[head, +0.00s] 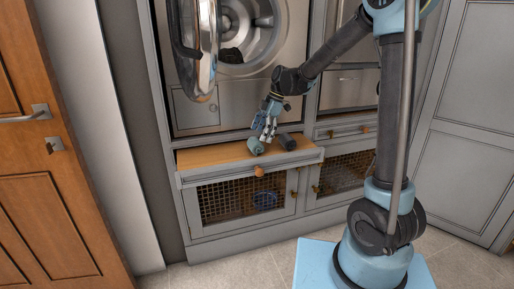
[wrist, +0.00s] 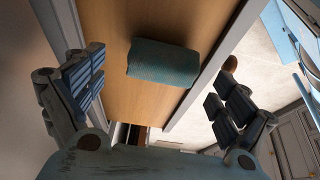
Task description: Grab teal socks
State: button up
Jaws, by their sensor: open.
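The teal socks (head: 255,146) are a rolled bundle lying on a wooden pull-out shelf (head: 215,154) below the washing machine. In the wrist view the teal socks (wrist: 163,63) lie on the bare wood, ahead of and between my fingers. My gripper (head: 266,130) is just above the shelf beside the socks. In the wrist view my gripper (wrist: 160,95) is open with nothing between its fingers; the fingers stand apart to either side of the socks.
A dark grey roll (head: 286,141) lies on the shelf right of the teal socks. The washer's open round door (head: 195,50) hangs at upper left, with a dark item (head: 231,55) in the drum. Mesh-front cabinets (head: 240,200) stand below. Tiled floor in front is clear.

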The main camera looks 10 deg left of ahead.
aim_at(256, 144)
jog(key=shift+x, duration=2.7)
jog(key=shift+s, duration=0.2)
jog(key=c, duration=1.1)
